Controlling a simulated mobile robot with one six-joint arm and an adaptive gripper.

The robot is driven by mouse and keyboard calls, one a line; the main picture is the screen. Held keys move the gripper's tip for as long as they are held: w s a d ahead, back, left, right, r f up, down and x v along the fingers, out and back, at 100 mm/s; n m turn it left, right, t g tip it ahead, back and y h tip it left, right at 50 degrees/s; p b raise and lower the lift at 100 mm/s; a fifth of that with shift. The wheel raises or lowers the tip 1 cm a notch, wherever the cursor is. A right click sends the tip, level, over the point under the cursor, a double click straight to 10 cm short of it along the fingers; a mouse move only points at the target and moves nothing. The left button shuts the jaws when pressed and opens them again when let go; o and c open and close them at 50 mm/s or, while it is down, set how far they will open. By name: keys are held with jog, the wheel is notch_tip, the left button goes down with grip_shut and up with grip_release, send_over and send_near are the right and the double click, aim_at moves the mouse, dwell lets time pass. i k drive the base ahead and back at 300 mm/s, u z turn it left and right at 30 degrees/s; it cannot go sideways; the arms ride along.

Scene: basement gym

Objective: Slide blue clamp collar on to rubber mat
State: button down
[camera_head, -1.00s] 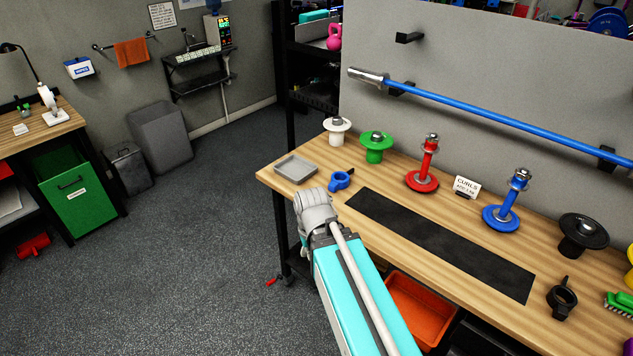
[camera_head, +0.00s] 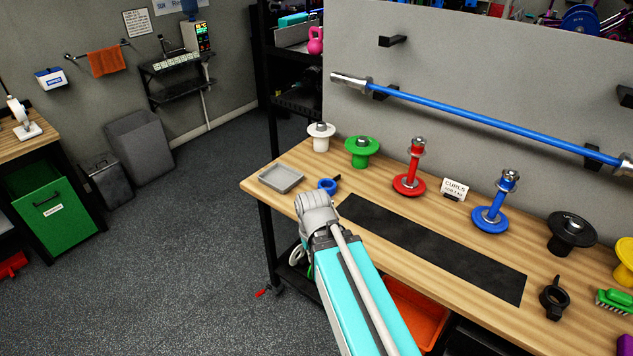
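The blue clamp collar (camera_head: 328,186) lies on the wooden bench between the grey tray and the left end of the rubber mat. My arm partly covers its lower part. The rubber mat (camera_head: 430,248) is a long black strip lying flat along the bench, with nothing on it. My arm reaches up from the bottom of the view, and its grey end joint is just below the collar. My gripper's fingers are hidden behind the arm, so I cannot see whether they touch the collar.
A grey tray (camera_head: 281,179) sits at the bench's left corner. White (camera_head: 320,137), green (camera_head: 362,151), red (camera_head: 409,183) and blue (camera_head: 491,217) weight pieces stand along the back, with a small sign (camera_head: 454,189). A black collar (camera_head: 554,297) lies right of the mat.

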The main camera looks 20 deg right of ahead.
aim_at(326, 182)
jog(key=i, duration=0.85)
jog(key=u, duration=0.05)
